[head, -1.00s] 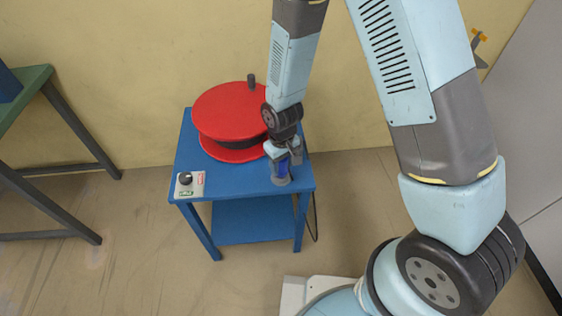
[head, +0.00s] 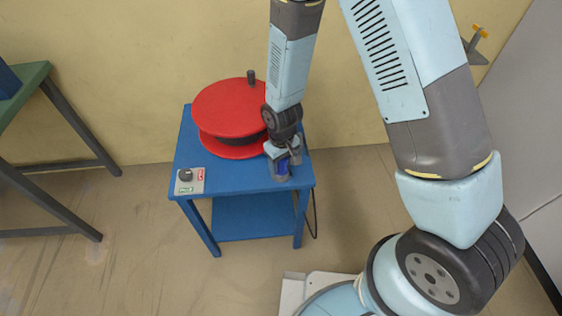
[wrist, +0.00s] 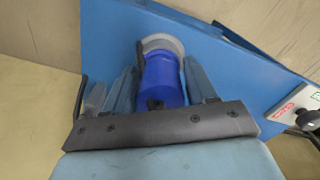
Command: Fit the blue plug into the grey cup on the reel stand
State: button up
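The blue plug (wrist: 163,82) is between my fingers in the wrist view, and my gripper (wrist: 162,85) looks shut on it. The grey cup (wrist: 160,42) shows as a pale rounded rim around the plug's far end. The plug's lower end is hidden there, so I cannot tell how deep it sits. In the head view my gripper (head: 283,166) is low over the front right of the blue reel stand (head: 235,184). A little of the blue plug (head: 283,167) shows between the grey fingers, and the cup is mostly hidden.
A large red reel (head: 230,108) with a dark upright handle (head: 251,77) stands close behind and left of my gripper. A small switch panel (head: 189,181) is at the stand's front left corner. A green-topped table (head: 30,82) is far left. The floor between is clear.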

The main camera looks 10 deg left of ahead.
jog(key=o, duration=0.4)
jog(key=shift+c, duration=0.2)
notch_tip(320, 180, up, 21)
jog(key=shift+f, duration=0.15)
dwell(0.9)
